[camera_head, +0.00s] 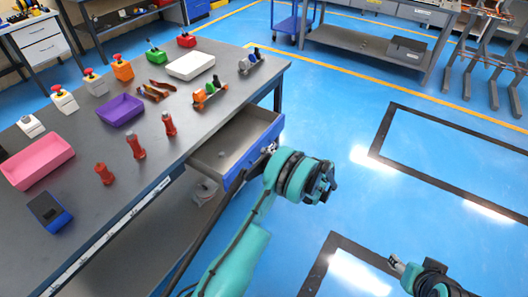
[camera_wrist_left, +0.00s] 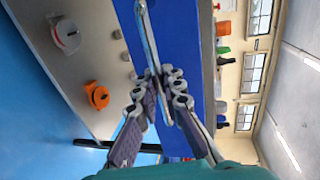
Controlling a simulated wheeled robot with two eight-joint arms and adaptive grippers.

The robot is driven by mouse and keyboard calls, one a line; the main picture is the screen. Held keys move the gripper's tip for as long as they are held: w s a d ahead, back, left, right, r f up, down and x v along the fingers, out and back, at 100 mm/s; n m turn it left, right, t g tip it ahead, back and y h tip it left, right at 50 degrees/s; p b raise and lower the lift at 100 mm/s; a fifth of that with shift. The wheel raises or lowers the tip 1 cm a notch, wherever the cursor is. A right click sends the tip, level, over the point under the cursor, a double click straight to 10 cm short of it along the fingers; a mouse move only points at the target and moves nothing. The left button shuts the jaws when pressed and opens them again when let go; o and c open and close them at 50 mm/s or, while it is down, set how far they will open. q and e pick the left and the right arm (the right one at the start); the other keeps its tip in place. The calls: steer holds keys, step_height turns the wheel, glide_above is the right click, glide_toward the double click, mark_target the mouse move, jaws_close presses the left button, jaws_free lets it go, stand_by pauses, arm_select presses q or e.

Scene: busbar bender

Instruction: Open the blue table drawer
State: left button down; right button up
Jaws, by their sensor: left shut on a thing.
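The blue table drawer (camera_head: 258,152) stands pulled out from the side of the dark table (camera_head: 100,165), with its bare grey inside showing. My left gripper (camera_head: 271,149) is at the outer face of the drawer front. In the left wrist view the left gripper's fingers (camera_wrist_left: 160,80) are closed around the metal bar handle (camera_wrist_left: 149,35) on the blue drawer front (camera_wrist_left: 180,40). My right gripper (camera_head: 398,264) shows in small part at the bottom right, away from the table; its jaws are too small to read.
The tabletop holds a pink tray (camera_head: 38,162), a purple tray (camera_head: 120,110), red parts (camera_head: 169,124) and several other items. Blue floor (camera_head: 340,120) to the right of the drawer is open. A grey workbench (camera_head: 370,48) stands at the back.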

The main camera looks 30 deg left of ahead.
arm_select(q)
steer(key=shift+f+v, duration=0.15)
steer(key=shift+v, duration=0.6)
steer(key=shift+f+v, duration=0.15)
steer(key=shift+v, duration=0.55)
steer(key=shift+d, duration=0.1)
steer(key=c, duration=1.9)
jaws_free()
steer(key=v, duration=1.2)
steer(key=shift+s, duration=0.1)
